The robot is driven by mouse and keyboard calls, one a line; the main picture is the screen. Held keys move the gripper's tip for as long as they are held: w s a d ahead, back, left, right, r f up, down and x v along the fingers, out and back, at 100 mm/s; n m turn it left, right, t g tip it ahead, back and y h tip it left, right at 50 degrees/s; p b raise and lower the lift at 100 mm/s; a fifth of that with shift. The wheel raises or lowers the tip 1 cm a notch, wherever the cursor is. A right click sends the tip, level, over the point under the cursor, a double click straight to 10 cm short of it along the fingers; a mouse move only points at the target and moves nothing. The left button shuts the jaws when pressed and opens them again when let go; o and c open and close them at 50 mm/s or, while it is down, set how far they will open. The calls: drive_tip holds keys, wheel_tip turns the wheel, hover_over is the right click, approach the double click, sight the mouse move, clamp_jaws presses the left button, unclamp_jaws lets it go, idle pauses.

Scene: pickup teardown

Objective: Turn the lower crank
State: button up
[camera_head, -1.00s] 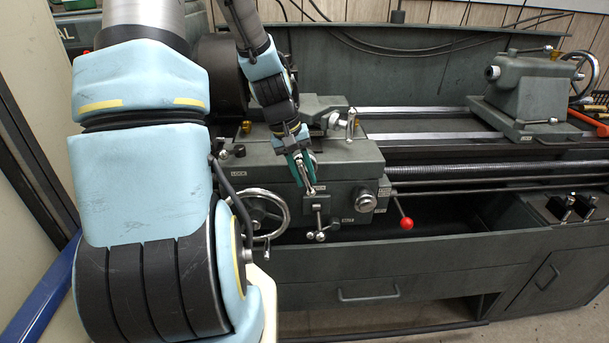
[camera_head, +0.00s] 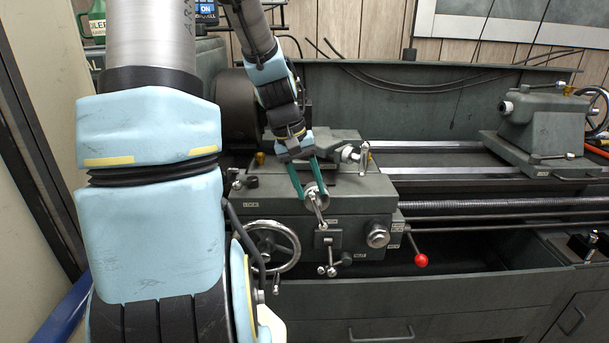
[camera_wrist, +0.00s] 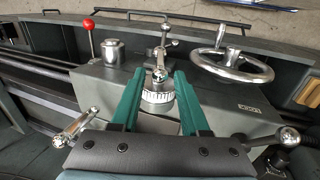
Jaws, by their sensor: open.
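The lower crank, a silver handle on a graduated dial, sits on the front of the lathe carriage (camera_head: 345,208). Its handle (camera_head: 316,206) points down from the dial in the head view. In the wrist view, the dial (camera_wrist: 157,97) and the crank's knob (camera_wrist: 160,74) show between the fingers. My gripper (camera_head: 311,194) has two green fingers, spread apart on either side of the crank; it also shows in the wrist view (camera_wrist: 158,76). I cannot tell whether either finger touches it. An upper crank (camera_head: 364,157) stands above and to the right.
A handwheel (camera_head: 272,247) is at the carriage's lower left. A small lever (camera_head: 328,268) hangs below the crank, and a red-knobbed lever (camera_head: 421,260) sticks out to the right. A round knob (camera_head: 378,236) is between them. The tailstock (camera_head: 540,125) stands far right.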

drive_tip(key=shift+v, duration=2.2)
drive_tip(key=s+a+f+m+t+y, duration=0.1)
drive_tip(key=s+a+f+y, duration=0.2)
drive_tip(key=s+a, duration=0.4)
drive_tip(key=shift+s+a+f+t, duration=0.3)
drive_tip(key=shift+s+a+f, duration=0.1)
drive_tip(key=shift+s, duration=0.65)
drive_tip(key=shift+o, duration=0.2)
